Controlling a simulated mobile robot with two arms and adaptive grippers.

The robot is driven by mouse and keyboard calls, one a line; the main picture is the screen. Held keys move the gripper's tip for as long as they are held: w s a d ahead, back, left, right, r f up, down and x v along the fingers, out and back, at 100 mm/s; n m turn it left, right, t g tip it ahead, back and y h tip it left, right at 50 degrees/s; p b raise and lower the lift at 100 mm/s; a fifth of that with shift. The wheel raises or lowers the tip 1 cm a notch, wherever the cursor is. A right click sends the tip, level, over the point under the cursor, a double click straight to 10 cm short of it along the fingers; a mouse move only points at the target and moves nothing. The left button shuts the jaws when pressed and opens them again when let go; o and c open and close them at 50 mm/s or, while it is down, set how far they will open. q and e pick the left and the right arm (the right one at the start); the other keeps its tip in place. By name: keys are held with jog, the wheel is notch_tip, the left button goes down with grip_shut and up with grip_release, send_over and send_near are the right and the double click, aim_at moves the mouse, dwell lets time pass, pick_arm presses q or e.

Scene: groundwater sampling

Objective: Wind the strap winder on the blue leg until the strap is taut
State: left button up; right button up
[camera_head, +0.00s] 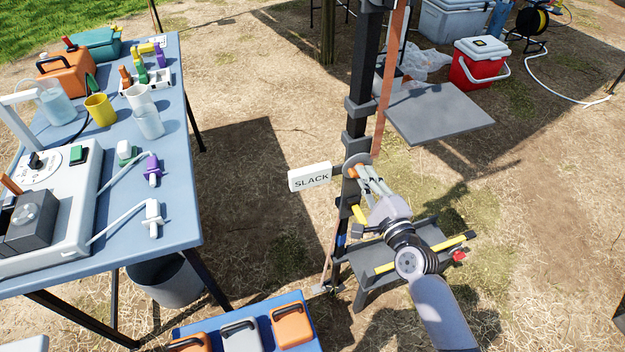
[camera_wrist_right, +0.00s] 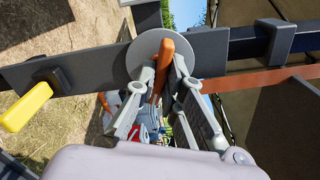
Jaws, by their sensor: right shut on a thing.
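The strap winder (camera_head: 352,162) is a grey disc with an orange handle, mounted on a dark upright leg (camera_head: 362,85). A small blue patch shows low on the leg. The orange-brown strap (camera_head: 386,95) runs along the leg above the winder. A white sign (camera_head: 310,177) beside the winder reads "SLACK". My right gripper (camera_head: 366,172) is shut on the orange handle. In the right wrist view, the fingers of my right gripper (camera_wrist_right: 165,78) sit on both sides of the orange handle (camera_wrist_right: 167,52), in front of the grey disc (camera_wrist_right: 146,50). My left gripper is out of view.
A blue table (camera_head: 180,215) with instruments, cups and cases stands at left. A grey plate (camera_head: 440,112) is at right of the leg. A low stand (camera_head: 375,255) with yellow bars is beneath my right arm. A red cooler (camera_head: 480,65) is farther back. Open ground lies at right.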

grip_shut()
jog(key=m+p, duration=0.1)
jog(key=m, duration=0.9)
jog(key=shift+m, duration=0.3)
jog(key=o, duration=0.7)
grip_release()
jog(key=shift+s, duration=0.1)
